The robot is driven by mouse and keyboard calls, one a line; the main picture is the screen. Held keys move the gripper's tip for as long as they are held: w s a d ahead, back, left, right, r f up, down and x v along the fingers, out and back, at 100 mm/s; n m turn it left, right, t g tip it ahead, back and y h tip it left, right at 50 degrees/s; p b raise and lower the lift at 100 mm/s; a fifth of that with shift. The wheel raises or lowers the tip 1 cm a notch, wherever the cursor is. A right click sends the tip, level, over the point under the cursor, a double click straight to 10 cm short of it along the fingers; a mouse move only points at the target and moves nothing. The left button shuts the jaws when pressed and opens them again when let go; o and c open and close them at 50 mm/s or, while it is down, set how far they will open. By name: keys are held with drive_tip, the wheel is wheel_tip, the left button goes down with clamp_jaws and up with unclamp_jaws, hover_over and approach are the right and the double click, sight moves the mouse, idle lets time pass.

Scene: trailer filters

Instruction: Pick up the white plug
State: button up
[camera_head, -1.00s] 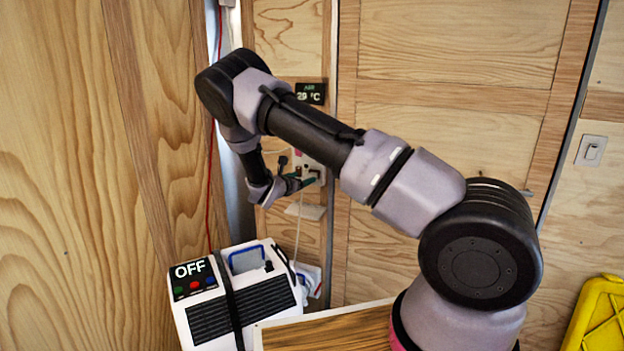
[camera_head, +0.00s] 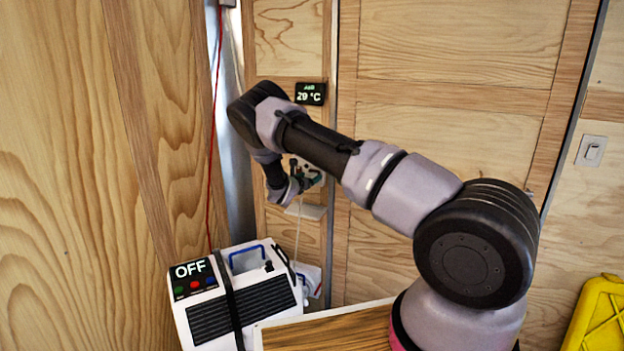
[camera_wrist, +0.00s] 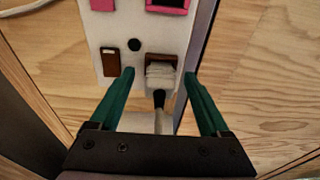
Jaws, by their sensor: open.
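The white plug (camera_wrist: 160,77) shows in the wrist view, seated in the lower right socket of a white wall panel (camera_wrist: 110,32). A dark cord end leaves its lower side. My gripper (camera_wrist: 158,75) has its two green fingers apart, one on each side of the plug. In the head view my gripper (camera_head: 306,182) is at the wall panel, and the plug is too small or hidden there.
A white unit (camera_head: 235,295) with a screen reading OFF stands below, left of a wooden-topped surface (camera_head: 330,332). A small white shelf (camera_head: 306,211) juts from the wall under the panel. A 29 °C display (camera_head: 310,94) hangs above. A yellow case (camera_head: 600,315) is at the right.

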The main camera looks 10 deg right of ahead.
drive_tip(key=shift+w+d, duration=0.15)
clamp_jaws()
drive_tip(key=s+a+r, duration=0.8)
drive_tip(key=s, duration=0.3)
drive_tip(key=shift+s, duration=0.15)
drive_tip(key=shift+s+a, duration=0.1)
drive_tip(key=shift+a, duration=0.1)
